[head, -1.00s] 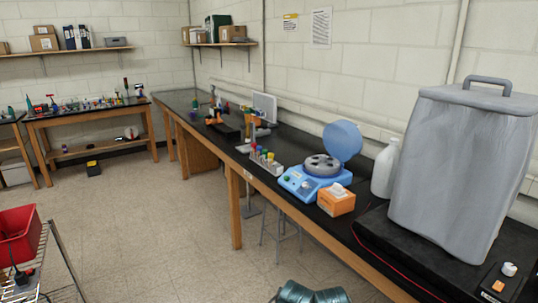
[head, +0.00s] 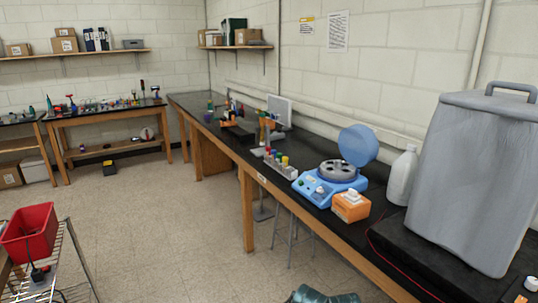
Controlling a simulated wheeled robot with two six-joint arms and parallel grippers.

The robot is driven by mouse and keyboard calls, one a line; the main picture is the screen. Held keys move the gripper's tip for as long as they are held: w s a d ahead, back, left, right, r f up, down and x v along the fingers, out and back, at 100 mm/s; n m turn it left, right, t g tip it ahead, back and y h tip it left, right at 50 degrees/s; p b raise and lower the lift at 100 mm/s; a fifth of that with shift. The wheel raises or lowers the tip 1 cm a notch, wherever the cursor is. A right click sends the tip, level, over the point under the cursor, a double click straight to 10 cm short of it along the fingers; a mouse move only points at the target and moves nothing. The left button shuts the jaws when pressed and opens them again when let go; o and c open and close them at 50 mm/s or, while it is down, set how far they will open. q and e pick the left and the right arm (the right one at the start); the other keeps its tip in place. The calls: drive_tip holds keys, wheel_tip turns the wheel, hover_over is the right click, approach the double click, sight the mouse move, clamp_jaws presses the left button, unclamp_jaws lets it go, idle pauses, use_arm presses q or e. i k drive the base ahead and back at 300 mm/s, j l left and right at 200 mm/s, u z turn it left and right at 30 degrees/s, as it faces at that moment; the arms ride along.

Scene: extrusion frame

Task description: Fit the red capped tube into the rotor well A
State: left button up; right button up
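A blue centrifuge (head: 323,188) with its round lid (head: 358,145) raised stands on the black bench at the right. Its grey rotor (head: 338,169) is exposed, with dark wells; I cannot read which one is A. A rack (head: 280,167) with several capped tubes stands on the bench just left of the centrifuge. A red cap (head: 268,151) shows small in it, beside yellow, green and blue ones.
An orange box (head: 350,206) with white tissue sits in front of the centrifuge. A white jug (head: 401,176) and a large grey covered thing (head: 462,180) stand to the right. A wire cart with a red bin (head: 30,232) is at the lower left. The middle floor is clear.

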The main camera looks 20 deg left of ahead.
sight(337, 169)
drive_tip(key=i+j+z, duration=0.1)
drive_tip(key=i+j, duration=0.2)
drive_tip(key=i+j+z, duration=0.1)
drive_tip(key=i+j, duration=0.2)
drive_tip(key=i+j+z, duration=0.1)
drive_tip(key=i+j, duration=0.15)
drive_tip(key=j, duration=0.25)
drive_tip(key=i+j+z, duration=0.1)
drive_tip(key=i+j, duration=0.2)
drive_tip(key=j, duration=0.15)
drive_tip(key=i+j+z, duration=0.1)
drive_tip(key=i+j, duration=0.15)
drive_tip(key=j, duration=0.15)
drive_tip(key=i+j, duration=0.2)
drive_tip(key=j, duration=0.25)
drive_tip(key=i+j+z, duration=0.15)
drive_tip(key=j, duration=0.35)
drive_tip(key=i+j+z, duration=0.1)
drive_tip(key=i+j, duration=0.2)
drive_tip(key=j, duration=0.15)
